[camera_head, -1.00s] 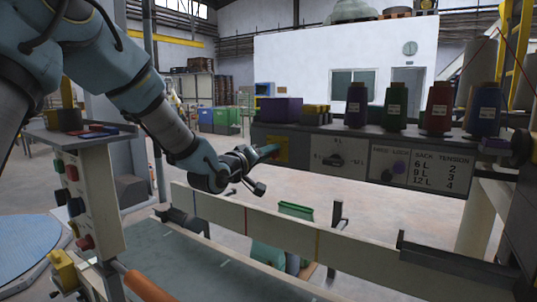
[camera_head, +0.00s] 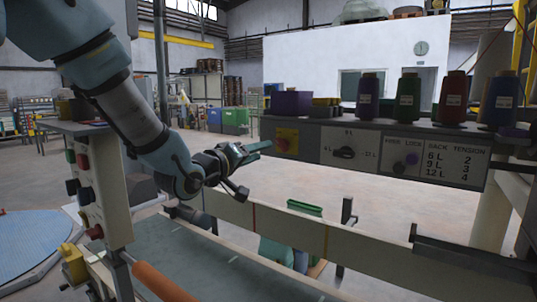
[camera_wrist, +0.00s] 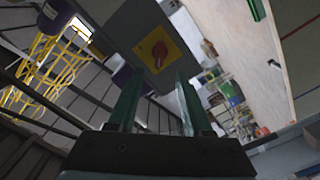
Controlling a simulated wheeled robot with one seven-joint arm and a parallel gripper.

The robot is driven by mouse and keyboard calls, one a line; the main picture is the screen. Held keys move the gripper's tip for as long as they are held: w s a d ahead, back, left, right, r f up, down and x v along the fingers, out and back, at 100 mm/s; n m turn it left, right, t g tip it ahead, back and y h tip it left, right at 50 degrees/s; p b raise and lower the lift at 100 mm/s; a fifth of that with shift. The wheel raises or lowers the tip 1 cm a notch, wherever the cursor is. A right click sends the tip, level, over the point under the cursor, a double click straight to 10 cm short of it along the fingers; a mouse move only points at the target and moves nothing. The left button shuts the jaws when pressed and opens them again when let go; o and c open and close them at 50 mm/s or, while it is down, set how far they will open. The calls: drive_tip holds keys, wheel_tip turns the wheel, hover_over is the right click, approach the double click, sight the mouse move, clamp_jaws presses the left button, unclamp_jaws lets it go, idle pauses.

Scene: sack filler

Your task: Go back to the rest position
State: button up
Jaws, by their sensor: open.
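My gripper (camera_head: 258,148) is in front of the left end of the grey machine panel (camera_head: 376,149) in the head view. In the wrist view its two green fingers (camera_wrist: 158,95) stand apart with nothing between them. Beyond them is a red rotary switch on a yellow plate (camera_wrist: 160,50), apart from the fingertips as far as I can tell. In the head view this yellow plate (camera_head: 286,140) is just right of the fingertips.
Several thread cones, one of them red (camera_head: 453,98), stand on the panel's top beside a purple bin (camera_head: 291,103). A pale rail (camera_head: 290,226) runs below my arm. A control post with buttons (camera_head: 100,190) stands at left. Open floor lies behind the rail.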

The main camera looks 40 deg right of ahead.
drive_tip(key=shift+v, duration=0.8)
drive_tip(key=shift+w, duration=0.1)
drive_tip(key=w+a+f+n+t+y, duration=0.1)
drive_tip(key=w+a+f+y, duration=0.35)
drive_tip(key=a, duration=0.45)
drive_tip(key=w+a+f+n+t+y, duration=0.1)
drive_tip(key=w+a+f+y, duration=0.35)
drive_tip(key=a, duration=0.45)
drive_tip(key=w+a+f+n+t+y, duration=0.1)
drive_tip(key=w+a+f+y, duration=0.3)
drive_tip(key=a, duration=0.5)
drive_tip(key=s+a+f+g+y, duration=0.2)
drive_tip(key=s+a, duration=0.4)
drive_tip(key=a, duration=0.4)
drive_tip(key=s+a+f+n+g+y, duration=0.1)
drive_tip(key=s+a+f+g+y, duration=0.1)
drive_tip(key=s+a, duration=0.4)
drive_tip(key=a+f+g, duration=0.1)
drive_tip(key=a+g, duration=0.1)
drive_tip(key=a, duration=0.2)
drive_tip(key=shift+s+a+f+n+p, duration=0.25)
drive_tip(key=shift+s+f+n+p, duration=0.05)
drive_tip(key=shift+f+p, duration=0.1)
